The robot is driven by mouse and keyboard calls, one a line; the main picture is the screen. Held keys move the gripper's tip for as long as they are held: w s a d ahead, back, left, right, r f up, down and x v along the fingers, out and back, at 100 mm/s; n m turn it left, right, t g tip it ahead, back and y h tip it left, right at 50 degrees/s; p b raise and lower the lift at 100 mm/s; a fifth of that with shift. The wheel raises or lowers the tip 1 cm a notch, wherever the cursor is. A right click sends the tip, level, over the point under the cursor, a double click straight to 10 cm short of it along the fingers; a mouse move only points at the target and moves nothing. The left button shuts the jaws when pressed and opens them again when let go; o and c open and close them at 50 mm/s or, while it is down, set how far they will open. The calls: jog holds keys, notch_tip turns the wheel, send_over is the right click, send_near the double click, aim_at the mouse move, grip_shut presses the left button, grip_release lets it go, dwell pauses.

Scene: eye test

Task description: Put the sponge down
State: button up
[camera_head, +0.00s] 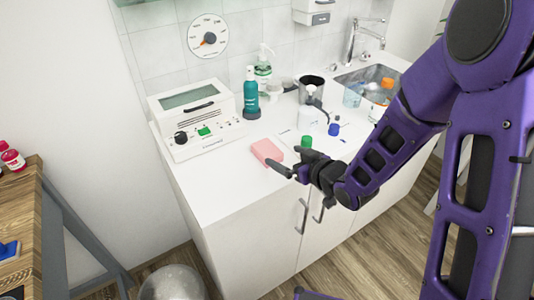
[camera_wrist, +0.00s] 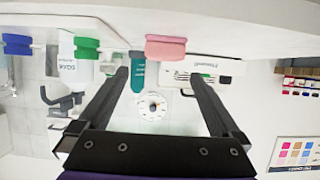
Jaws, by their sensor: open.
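The pink sponge (camera_head: 267,152) lies on the white counter (camera_head: 225,190), right of the white device. My gripper (camera_head: 287,160) is at the near edge of the counter, close to the sponge, with its dark fingers spread. In the wrist view, which is upside down, the sponge (camera_wrist: 166,48) rests on the counter beyond the fingertips. The gap between the fingers (camera_wrist: 160,76) is empty, and the sponge appears apart from them.
A white device (camera_head: 200,120) stands left of the sponge, and a teal bottle (camera_head: 251,95) behind it. Green-capped (camera_head: 306,142) and blue-capped (camera_head: 334,130) items stand to the right, near a sink (camera_head: 365,75). The counter's front left is clear.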

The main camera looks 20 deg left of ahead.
aim_at(269, 151)
jog(key=x, duration=0.5)
jog(key=shift+w+a+f, duration=0.15)
jog(key=shift+a, duration=0.05)
jog(key=x, duration=0.4)
jog(key=shift+a+f, duration=0.15)
jog(key=shift+a, duration=0.15)
jog(key=shift+w+a, duration=0.1)
jog(key=shift+a, duration=0.05)
jog(key=shift+c, duration=0.3)
